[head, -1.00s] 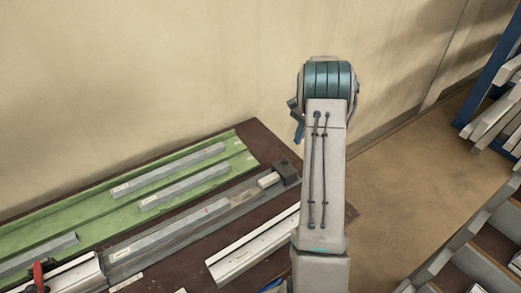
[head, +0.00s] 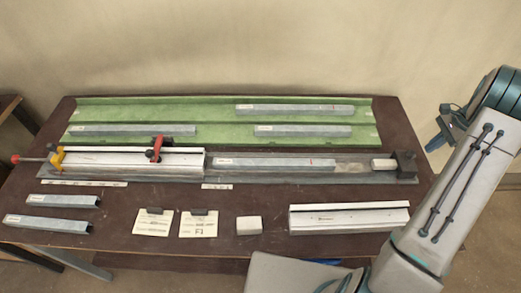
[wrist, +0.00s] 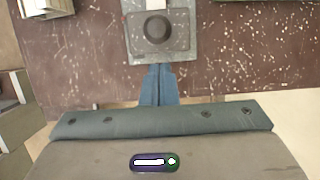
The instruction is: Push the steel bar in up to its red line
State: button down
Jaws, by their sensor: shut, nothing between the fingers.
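The steel bar (head: 265,162) lies in a grey channel (head: 350,175) on the bench. Its left end meets the right end of the white clamped profile (head: 110,168); how deep it sits inside is hidden. A small red line (head: 310,162) shows near the bar's right end, well clear of the profile. A pale block (head: 383,163) and a dark end block (head: 404,163) stand to the bar's right, with a gap between. My gripper (head: 438,143) is beyond the bench's right end. In the wrist view its blue fingers (wrist: 157,82) are shut and empty, beside a grey block with a round dark recess (wrist: 157,30).
A green tray (head: 220,117) with several grey bars lies behind the channel. A red clamp (head: 157,148) and a yellow clamp (head: 56,157) hold the profile. Two cards, a small white block (head: 249,225) and a white rail (head: 350,218) lie in front.

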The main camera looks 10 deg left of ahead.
jog(key=shift+s+a+f+b, duration=0.35)
jog(key=shift+s+a+b, duration=0.5)
jog(key=shift+a, duration=3.6)
jog(key=shift+s+a+f+b, duration=0.4)
jog(key=shift+s+a+b, duration=0.45)
jog(key=shift+a, duration=3.65)
jog(key=shift+s+a+f+b, duration=0.35)
jog(key=shift+s+a+b, duration=0.5)
jog(key=shift+a, duration=3.6)
jog(key=shift+s+a+p, duration=0.45)
jog(key=shift+s+a, duration=0.3)
jog(key=shift+a, duration=2.75)
jog(key=shift+s+a+p, duration=0.45)
jog(key=shift+s+a, duration=0.25)
jog(key=shift+a, duration=2.85)
jog(key=shift+s+a+p, duration=0.45)
jog(key=shift+s+a, duration=0.3)
jog(key=shift+a, duration=2.75)
jog(key=shift+s+a, duration=0.1)
jog(key=shift+a, duration=0.4)
